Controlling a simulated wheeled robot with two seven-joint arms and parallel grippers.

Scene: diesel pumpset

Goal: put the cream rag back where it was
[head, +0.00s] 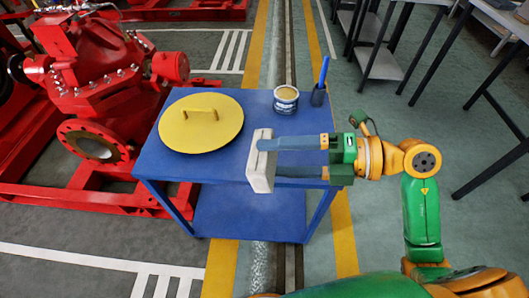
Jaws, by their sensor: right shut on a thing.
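The cream rag (260,172) looks like a pale folded block at the front right of the blue cart's top (222,172). My right gripper (268,158) reaches in from the right and is shut on it, with its two long fingers at the rag. The fingers hide part of the rag's right side. I cannot tell whether the rag touches the cart top or is held just above it. My left gripper is not in view.
A yellow round lid (225,128) with a handle lies on the cart's left. A tin (286,100) and a dark holder with a blue pen-like thing (319,94) stand at the back right. A red pump (90,75) is close on the left. Dark-legged tables (385,62) stand back right.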

